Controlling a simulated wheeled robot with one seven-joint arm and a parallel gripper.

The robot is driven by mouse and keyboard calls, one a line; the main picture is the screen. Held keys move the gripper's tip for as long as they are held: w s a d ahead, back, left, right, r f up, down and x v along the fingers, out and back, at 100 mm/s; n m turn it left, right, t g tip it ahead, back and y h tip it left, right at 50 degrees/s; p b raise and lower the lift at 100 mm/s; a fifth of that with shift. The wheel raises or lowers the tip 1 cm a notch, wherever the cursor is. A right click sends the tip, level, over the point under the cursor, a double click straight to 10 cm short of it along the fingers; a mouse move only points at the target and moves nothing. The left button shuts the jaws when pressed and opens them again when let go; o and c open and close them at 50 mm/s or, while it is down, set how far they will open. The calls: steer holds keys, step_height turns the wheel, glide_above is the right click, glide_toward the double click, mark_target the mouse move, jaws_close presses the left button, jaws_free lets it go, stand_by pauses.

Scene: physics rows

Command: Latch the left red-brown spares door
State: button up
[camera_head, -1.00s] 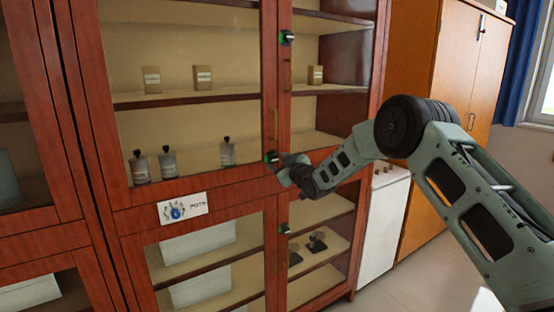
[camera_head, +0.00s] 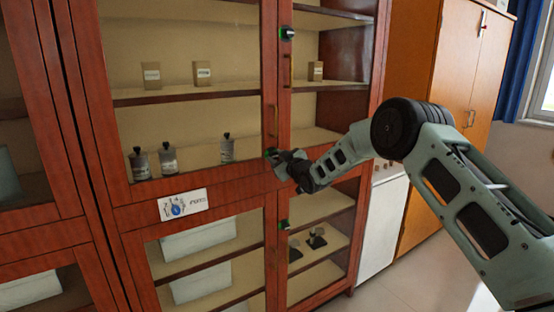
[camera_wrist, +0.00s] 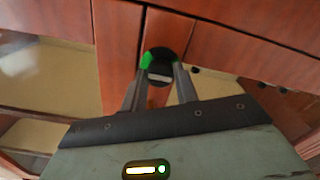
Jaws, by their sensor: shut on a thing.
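The red-brown left door (camera_head: 268,70) of the glazed cabinet looks closed against the narrower right door (camera_head: 285,100). A small round black latch knob with a green part (camera_wrist: 158,62) sits by the seam between the doors, and its green edge also shows in the head view (camera_head: 268,153). My gripper (camera_wrist: 160,76) has its two fingers on either side of this knob, shut on it. In the head view my gripper (camera_head: 280,160) covers most of the knob, so its exact turn is hard to read there.
A brass handle (camera_head: 274,120) is just above my gripper. Bottles (camera_head: 168,158) and small boxes (camera_head: 202,72) stand behind the glass. A white cabinet (camera_head: 383,225) is at the right.

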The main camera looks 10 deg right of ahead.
steer(key=shift+f, duration=0.1)
steer(key=m+b, duration=0.4)
steer(key=shift+f, duration=0.1)
steer(key=m+b, duration=0.2)
steer(key=m, duration=0.2)
steer(key=shift+m, duration=0.3)
steer(key=m+b, duration=0.3)
steer(key=m, duration=0.2)
steer(key=m+b, duration=0.2)
steer(key=m, duration=0.1)
steer(key=shift+m, duration=0.4)
steer(key=shift+r+m, duration=0.2)
steer(key=shift+m, duration=0.1)
steer(key=o, duration=1)
steer(key=shift+c, duration=0.2)
steer(key=shift+s, duration=0.1)
